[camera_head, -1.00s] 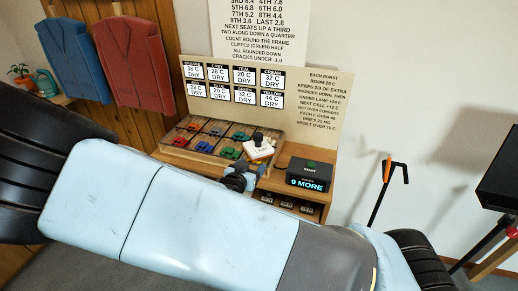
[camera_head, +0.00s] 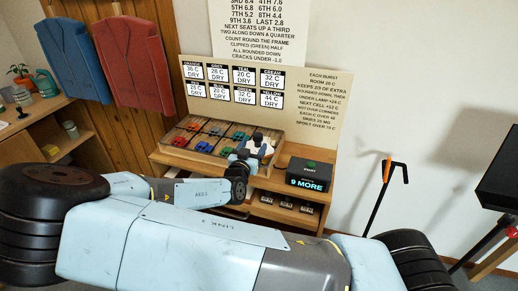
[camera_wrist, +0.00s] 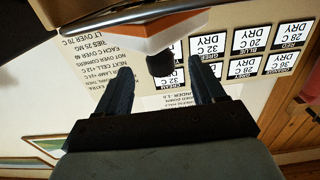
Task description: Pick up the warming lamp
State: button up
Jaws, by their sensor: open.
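The warming lamp shows in the wrist view as a white and orange body (camera_wrist: 165,32) with a dark knob (camera_wrist: 160,63). In the head view the white lamp (camera_head: 267,149) is at the right end of the tray and is partly hidden by my gripper (camera_head: 256,143). In the wrist view my gripper (camera_wrist: 161,82) is open, with the knob in line with the gap between its two dark fingers. The fingers look apart from the lamp; I cannot tell the exact distance.
A wooden tray (camera_head: 181,141) holds several coloured pieces in compartments. A black box reading "9 MORE" (camera_head: 309,175) stands close to the lamp's right. A board of labels (camera_head: 215,82) rises behind. A dark stand with an orange top (camera_head: 387,170) is farther right.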

aim_at(256, 142)
jog(key=shift+x, duration=2.8)
grip_shut()
